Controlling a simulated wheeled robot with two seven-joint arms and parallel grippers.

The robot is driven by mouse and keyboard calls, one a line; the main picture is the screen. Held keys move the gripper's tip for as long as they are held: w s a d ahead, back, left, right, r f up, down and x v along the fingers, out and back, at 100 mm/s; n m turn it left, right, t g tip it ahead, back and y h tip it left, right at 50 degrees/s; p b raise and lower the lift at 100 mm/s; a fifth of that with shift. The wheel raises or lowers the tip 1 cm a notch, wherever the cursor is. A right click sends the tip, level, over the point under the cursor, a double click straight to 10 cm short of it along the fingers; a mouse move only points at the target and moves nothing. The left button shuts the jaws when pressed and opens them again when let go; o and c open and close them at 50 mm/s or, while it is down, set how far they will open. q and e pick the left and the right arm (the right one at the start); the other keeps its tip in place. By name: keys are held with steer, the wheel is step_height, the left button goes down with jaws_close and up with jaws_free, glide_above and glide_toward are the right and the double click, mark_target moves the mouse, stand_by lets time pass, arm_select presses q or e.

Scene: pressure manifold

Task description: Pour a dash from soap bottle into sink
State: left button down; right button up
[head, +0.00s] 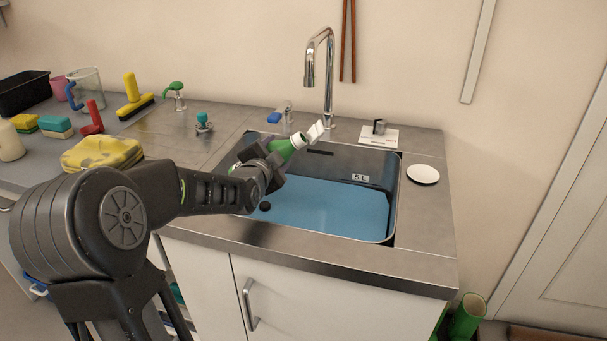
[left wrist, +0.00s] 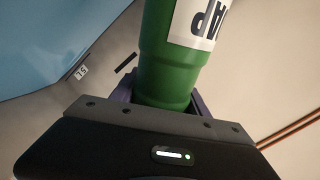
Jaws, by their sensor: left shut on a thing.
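The soap bottle (head: 284,147) is green with a white top that points up and to the right. In the left wrist view the green bottle (left wrist: 168,65) shows a white label with dark letters. My left gripper (head: 262,158) is shut on the bottle and holds it tilted over the back left part of the sink. The sink (head: 398,200) is a steel basin with blue water in it and a "5 L" mark on its back wall. No liquid is seen leaving the bottle. My right gripper is not in view.
A chrome faucet (head: 310,68) stands behind the sink. A white round dish (head: 423,174) lies right of it. A yellow cloth (head: 102,153), brushes and sponges (head: 55,126) crowd the counter at left. A small teal-topped item (head: 203,121) stands between them and the sink.

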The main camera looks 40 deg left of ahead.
arm_select(q)
steer(key=shift+s+a+f+m+g+y+p, duration=0.1)
steer(key=shift+s+a+m+g+y+p, duration=0.15)
steer(key=shift+m+p, duration=0.75)
steer(key=shift+a+f+m+g+y+p, duration=0.1)
steer(key=shift+a+m+g+y+p, duration=0.2)
steer(key=shift+p, duration=1.3)
stand_by(2.5)
steer(key=shift+s+a+f+m, duration=0.15)
steer(key=shift+f+m, duration=0.45)
steer(key=shift+f, duration=0.15)
stand_by(2.1)
